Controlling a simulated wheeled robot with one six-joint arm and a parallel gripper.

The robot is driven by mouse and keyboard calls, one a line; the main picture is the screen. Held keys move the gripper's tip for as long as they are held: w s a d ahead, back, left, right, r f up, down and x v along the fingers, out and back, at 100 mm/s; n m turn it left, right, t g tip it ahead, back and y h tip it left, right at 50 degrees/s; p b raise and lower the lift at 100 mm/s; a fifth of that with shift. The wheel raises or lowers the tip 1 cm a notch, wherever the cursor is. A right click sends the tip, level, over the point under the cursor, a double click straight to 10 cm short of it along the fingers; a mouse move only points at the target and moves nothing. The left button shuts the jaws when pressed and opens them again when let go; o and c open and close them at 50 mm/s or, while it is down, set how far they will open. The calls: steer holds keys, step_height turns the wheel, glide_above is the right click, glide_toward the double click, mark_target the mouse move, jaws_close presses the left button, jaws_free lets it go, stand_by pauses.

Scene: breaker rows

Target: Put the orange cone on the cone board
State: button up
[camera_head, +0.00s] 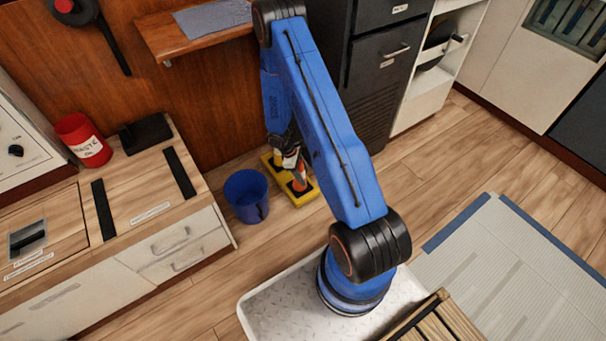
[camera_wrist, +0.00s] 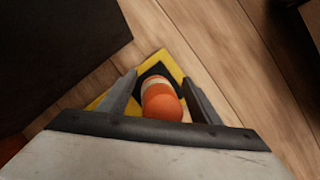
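The cone board (camera_head: 309,197) is a yellow board with black squares, lying on the floor beside the blue bucket; part of it also shows in the wrist view (camera_wrist: 171,62). The orange cone (camera_wrist: 162,104), with a white band, is over a black square of the board and appears to stand on it. In the head view the cone (camera_head: 300,183) is partly hidden by my gripper (camera_head: 294,170). In the wrist view my gripper (camera_wrist: 161,78) is open, with one finger on each side of the cone and small gaps between.
The blue bucket (camera_head: 246,196) stands just left of the board. A dark cabinet (camera_head: 381,60) is behind, and a wooden-topped counter (camera_head: 130,180) is at left. An orange patch (camera_wrist: 10,148) at the wrist view's left edge is unclear. Floor right of the board is clear.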

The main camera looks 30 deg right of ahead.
steer(key=shift+r, duration=0.1)
steer(key=w+a+r+m+t, duration=0.1)
steer(key=a+r, duration=0.2)
steer(key=r, duration=1.3)
steer(key=w+a+r+m+t, duration=0.1)
steer(key=a+r+m, duration=0.15)
steer(key=r, duration=1.25)
steer(key=s+a+r+m+t, duration=0.1)
steer(key=s+a+r, duration=0.15)
steer(key=r, duration=0.45)
steer(key=s+a+r+m, duration=0.1)
steer(key=s+r, duration=0.3)
steer(key=r, duration=0.3)
steer(key=s+a+r+m+t+y, duration=0.1)
steer(key=s+a+r, duration=0.1)
steer(key=s+r, duration=0.3)
steer(key=s+a+r+m+t+y, duration=0.1)
steer(key=s+r, duration=0.4)
steer(key=s, duration=0.7)
steer(key=s+a+r+m+t+y, duration=0.1)
steer(key=s+a+r, duration=0.3)
steer(key=s, duration=0.4)
steer(key=shift+s+r+m+t, duration=0.35)
steer(key=shift+r+m+t, duration=0.1)
steer(key=shift+r+t, duration=0.4)
